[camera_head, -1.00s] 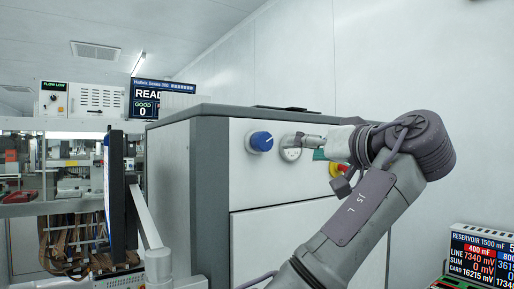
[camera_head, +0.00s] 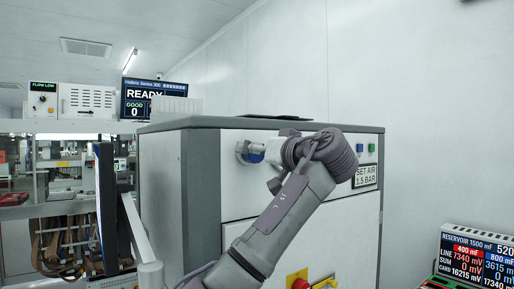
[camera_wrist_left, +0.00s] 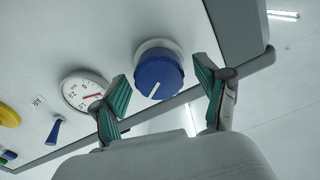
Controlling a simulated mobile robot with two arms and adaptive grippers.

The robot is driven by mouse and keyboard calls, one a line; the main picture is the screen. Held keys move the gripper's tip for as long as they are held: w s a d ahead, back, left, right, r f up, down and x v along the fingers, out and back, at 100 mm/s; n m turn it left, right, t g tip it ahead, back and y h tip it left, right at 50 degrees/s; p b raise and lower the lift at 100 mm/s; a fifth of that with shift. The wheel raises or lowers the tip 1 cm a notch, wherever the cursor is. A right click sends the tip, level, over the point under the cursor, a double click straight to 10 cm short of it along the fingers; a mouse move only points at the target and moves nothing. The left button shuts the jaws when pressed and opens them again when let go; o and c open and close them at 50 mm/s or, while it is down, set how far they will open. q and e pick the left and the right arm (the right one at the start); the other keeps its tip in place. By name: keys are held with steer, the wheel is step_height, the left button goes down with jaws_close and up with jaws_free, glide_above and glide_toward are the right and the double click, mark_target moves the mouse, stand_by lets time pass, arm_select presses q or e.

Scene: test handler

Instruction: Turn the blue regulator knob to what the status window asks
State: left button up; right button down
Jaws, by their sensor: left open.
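The blue regulator knob (camera_wrist_left: 158,80) sits on the panel by a white collar in the left wrist view, its white pointer line toward the lower left of the picture. My left gripper (camera_wrist_left: 161,70) is open, with one green-padded finger on each side of the knob; contact is not clear. In the head view my left gripper (camera_head: 246,150) is at the panel and mostly covers the knob (camera_head: 255,158). A sign (camera_head: 367,175) on the handler reads "SET AIR 1.5 BAR". A round gauge (camera_wrist_left: 80,92) with a red needle is beside the knob. My right gripper is not in view.
The handler cabinet (camera_head: 160,190) fills the middle. A monitor (camera_head: 140,96) reads "READY", "GOOD 0". A blue lever (camera_wrist_left: 55,131) is near the gauge. A red-and-yellow switch (camera_head: 300,283) is low on the cabinet. A reservoir display (camera_head: 480,258) stands at the lower right.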

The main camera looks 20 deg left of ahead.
arm_select(q)
steer(key=shift+w+a, duration=0.1)
steer(key=c, duration=1.2)
steer(key=shift+o, duration=0.2)
steer(key=shift+m, duration=0.3)
